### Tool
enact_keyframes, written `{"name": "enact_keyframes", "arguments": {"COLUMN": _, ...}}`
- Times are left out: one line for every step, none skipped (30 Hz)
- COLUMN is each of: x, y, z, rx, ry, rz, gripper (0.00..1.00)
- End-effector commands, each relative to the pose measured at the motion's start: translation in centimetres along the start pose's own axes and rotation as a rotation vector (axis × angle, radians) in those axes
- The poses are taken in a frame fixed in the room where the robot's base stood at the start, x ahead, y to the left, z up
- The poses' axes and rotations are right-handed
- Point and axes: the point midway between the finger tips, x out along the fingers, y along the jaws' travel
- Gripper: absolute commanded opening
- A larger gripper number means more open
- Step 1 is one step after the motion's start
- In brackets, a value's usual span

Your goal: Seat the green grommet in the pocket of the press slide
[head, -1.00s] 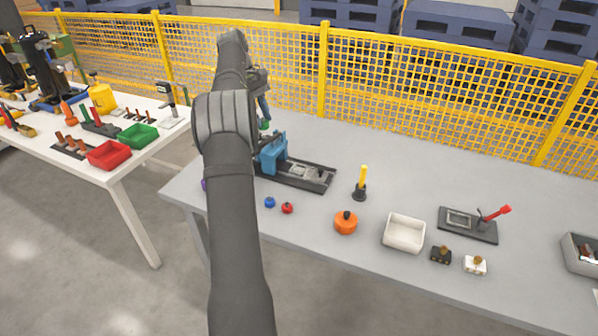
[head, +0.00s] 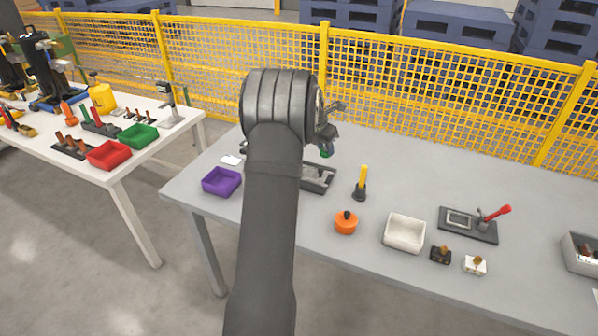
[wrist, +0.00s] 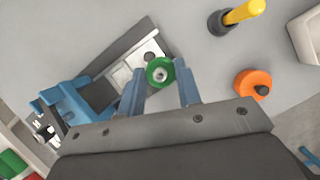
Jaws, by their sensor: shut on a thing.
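The green grommet (wrist: 160,72) is a ring with a pale centre, held between the fingertips of my gripper (wrist: 161,77) in the wrist view. In the head view the grommet (head: 326,153) is a small green spot below my wrist. The press has a blue body (wrist: 66,101) and a dark rail. Its pale metal slide (wrist: 123,73) lies just left of and partly behind the grommet in the wrist view. In the head view my arm hides most of the press; the right end of its rail (head: 319,180) shows. The grommet covers part of the slide area, and I cannot clearly make out the pocket.
A yellow-handled tool (head: 362,183) stands right of the press. An orange knobbed part (head: 346,223) and a white bin (head: 404,233) lie nearer the front right. A purple bin (head: 221,182) is at the left. The table's back right is clear.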

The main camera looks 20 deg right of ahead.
Motion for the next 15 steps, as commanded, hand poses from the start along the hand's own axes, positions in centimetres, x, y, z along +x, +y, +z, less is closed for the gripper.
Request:
{"name": "enact_keyframes", "arguments": {"x": 0.3, "y": -0.4, "z": 0.1, "rx": -0.018, "ry": 0.001, "rz": 0.006, "gripper": 0.09}}
{"name": "enact_keyframes", "arguments": {"x": 0.5, "y": -0.5, "z": 0.2, "rx": -0.029, "ry": 0.001, "rz": 0.011, "gripper": 0.09}}
{"name": "enact_keyframes", "arguments": {"x": 0.6, "y": -0.5, "z": 0.2, "rx": -0.040, "ry": 0.001, "rz": 0.016, "gripper": 0.09}}
{"name": "enact_keyframes", "arguments": {"x": 0.7, "y": -0.5, "z": 0.2, "rx": -0.047, "ry": 0.001, "rz": 0.019, "gripper": 0.09}}
{"name": "enact_keyframes", "arguments": {"x": 0.9, "y": -0.3, "z": 0.1, "rx": -0.053, "ry": 0.001, "rz": 0.021, "gripper": 0.09}}
{"name": "enact_keyframes", "arguments": {"x": 1.1, "y": 0.0, "z": 0.0, "rx": -0.058, "ry": 0.001, "rz": 0.023, "gripper": 0.09}}
{"name": "enact_keyframes", "arguments": {"x": 1.3, "y": 0.4, "z": -0.1, "rx": -0.061, "ry": 0.002, "rz": 0.024, "gripper": 0.09}}
{"name": "enact_keyframes", "arguments": {"x": 1.6, "y": 0.8, "z": -0.3, "rx": -0.062, "ry": 0.002, "rz": 0.024, "gripper": 0.09}}
{"name": "enact_keyframes", "arguments": {"x": 2.0, "y": 1.6, "z": -0.7, "rx": -0.063, "ry": 0.002, "rz": 0.024, "gripper": 0.09}}
{"name": "enact_keyframes", "arguments": {"x": 2.3, "y": 2.3, "z": -1.0, "rx": -0.064, "ry": 0.002, "rz": 0.024, "gripper": 0.09}}
{"name": "enact_keyframes", "arguments": {"x": 2.7, "y": 3.0, "z": -1.3, "rx": -0.065, "ry": 0.003, "rz": 0.024, "gripper": 0.09}}
{"name": "enact_keyframes", "arguments": {"x": 3.1, "y": 3.9, "z": -1.6, "rx": -0.063, "ry": 0.002, "rz": 0.024, "gripper": 0.09}}
{"name": "enact_keyframes", "arguments": {"x": 3.5, "y": 4.6, "z": -1.9, "rx": -0.064, "ry": 0.003, "rz": 0.024, "gripper": 0.09}}
{"name": "enact_keyframes", "arguments": {"x": 3.8, "y": 5.3, "z": -2.2, "rx": -0.063, "ry": 0.002, "rz": 0.024, "gripper": 0.09}}
{"name": "enact_keyframes", "arguments": {"x": 4.3, "y": 6.2, "z": -2.5, "rx": -0.062, "ry": 0.002, "rz": 0.024, "gripper": 0.09}}
